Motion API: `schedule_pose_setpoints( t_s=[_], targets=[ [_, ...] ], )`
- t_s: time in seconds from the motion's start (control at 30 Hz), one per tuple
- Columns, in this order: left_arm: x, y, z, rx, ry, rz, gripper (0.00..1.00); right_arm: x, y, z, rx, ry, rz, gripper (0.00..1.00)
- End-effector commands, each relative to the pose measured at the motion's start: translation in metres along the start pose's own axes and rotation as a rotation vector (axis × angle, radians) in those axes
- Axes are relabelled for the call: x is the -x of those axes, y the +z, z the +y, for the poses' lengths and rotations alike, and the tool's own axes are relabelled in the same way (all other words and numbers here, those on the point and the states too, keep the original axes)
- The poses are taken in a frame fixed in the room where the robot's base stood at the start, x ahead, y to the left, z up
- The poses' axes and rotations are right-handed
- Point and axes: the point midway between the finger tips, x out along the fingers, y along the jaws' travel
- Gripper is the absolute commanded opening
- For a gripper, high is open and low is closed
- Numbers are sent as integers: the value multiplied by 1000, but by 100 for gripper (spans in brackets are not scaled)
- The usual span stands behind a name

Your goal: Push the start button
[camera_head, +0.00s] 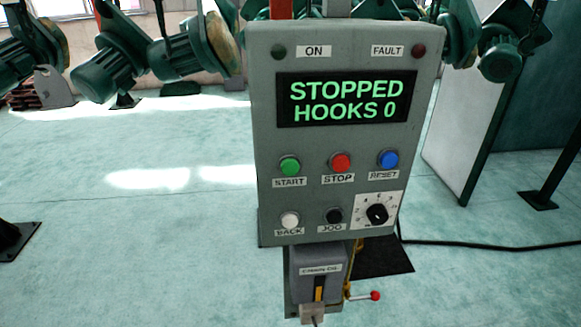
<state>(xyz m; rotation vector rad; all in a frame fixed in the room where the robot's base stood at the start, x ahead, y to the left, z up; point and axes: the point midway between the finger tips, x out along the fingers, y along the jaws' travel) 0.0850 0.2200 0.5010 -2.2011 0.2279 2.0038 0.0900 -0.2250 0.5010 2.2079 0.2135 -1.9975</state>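A grey control panel (265,215) stands upright near the middle of the head view, tilted slightly. The green start button (290,166) is on its left side, above a label reading START. To its right are the red stop button (341,162) and the blue reset button (388,158). A screen (347,99) above them reads STOPPED, HOOKS 0 in green letters. Neither of my grippers shows in this view, and nothing covers the start button.
Below are a white back button (289,220), a black jog button (334,215) and a rotary dial (377,214). Green motors (180,56) hang behind. A black cable (490,245) crosses the open floor at right.

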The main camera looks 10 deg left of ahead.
Motion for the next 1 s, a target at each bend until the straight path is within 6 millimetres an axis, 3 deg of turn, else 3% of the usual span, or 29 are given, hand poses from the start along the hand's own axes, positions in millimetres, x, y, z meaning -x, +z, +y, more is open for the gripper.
schedule_pose_setpoints(
  t_s=[0.17, 0.3, 1.0],
  targets=[
    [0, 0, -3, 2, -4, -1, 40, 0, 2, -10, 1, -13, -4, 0],
    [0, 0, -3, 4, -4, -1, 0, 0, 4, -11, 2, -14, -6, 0],
    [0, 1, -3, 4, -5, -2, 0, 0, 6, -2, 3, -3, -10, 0]
  ],
)
